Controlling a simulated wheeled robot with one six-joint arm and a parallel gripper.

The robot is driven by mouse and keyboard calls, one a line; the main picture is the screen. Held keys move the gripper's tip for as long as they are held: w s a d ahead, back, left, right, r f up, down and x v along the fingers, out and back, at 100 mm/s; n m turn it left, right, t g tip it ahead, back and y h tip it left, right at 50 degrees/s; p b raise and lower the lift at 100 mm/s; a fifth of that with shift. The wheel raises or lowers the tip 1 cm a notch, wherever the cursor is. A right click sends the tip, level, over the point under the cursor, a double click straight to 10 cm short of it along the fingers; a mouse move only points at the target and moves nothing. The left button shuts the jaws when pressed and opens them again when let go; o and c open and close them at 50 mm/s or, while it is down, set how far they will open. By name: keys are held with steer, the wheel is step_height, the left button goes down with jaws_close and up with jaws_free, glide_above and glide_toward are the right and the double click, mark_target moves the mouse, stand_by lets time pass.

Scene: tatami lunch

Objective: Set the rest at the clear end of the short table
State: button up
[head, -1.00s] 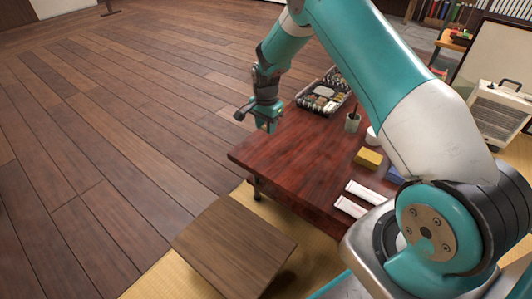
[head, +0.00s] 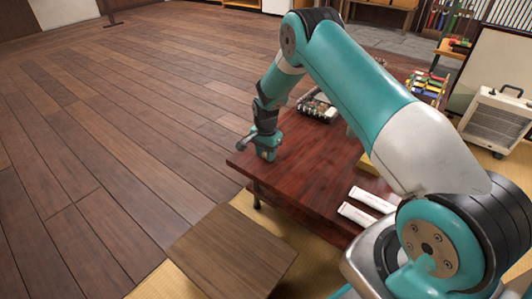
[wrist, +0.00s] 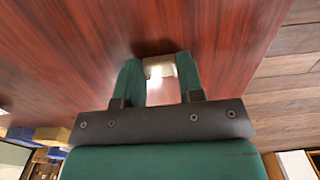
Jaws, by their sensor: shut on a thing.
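The rest is a small pale piece (wrist: 159,68) between my fingertips in the wrist view; the fingers hide part of it. My gripper (wrist: 160,78) is shut on it. In the head view my gripper (head: 267,156) points down over the left end of the reddish-brown low table (head: 300,165), near its corner. The table top around it is bare. The rest looks very close to the surface; I cannot tell whether it touches.
A tray of small items (head: 316,107) stands at the table's far edge. Two white packets (head: 372,199) lie at the near right, and a yellow block (head: 367,164) is partly behind my arm. A brown wooden square (head: 230,250) stands in front. A heater (head: 498,118) is at the right.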

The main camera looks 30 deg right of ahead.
steer(key=o, duration=0.9)
step_height(320, 180, up, 12)
steer(key=p, duration=0.5)
steer(key=s+a+r+n+y, duration=0.1)
steer(key=s+a+r+n, duration=0.25)
steer(key=r, duration=0.35)
steer(key=s+a+r+n, duration=0.2)
steer(key=a+r, duration=0.3)
steer(key=r, duration=0.1)
steer(key=s+a+r+n+y, duration=0.1)
steer(key=s+a+r+n, duration=0.2)
steer(key=s, duration=0.7)
steer(key=s+a+r+n+y, duration=0.1)
steer(key=s+a+r+n, duration=0.3)
steer(key=s, duration=0.6)
steer(key=s+a+r+n+y, duration=0.1)
steer(key=s+a+r+n, duration=0.3)
steer(key=s+r+n, duration=0.3)
steer(key=s+n, duration=0.1)
steer(key=s, duration=0.2)
steer(key=shift+a, duration=0.2)
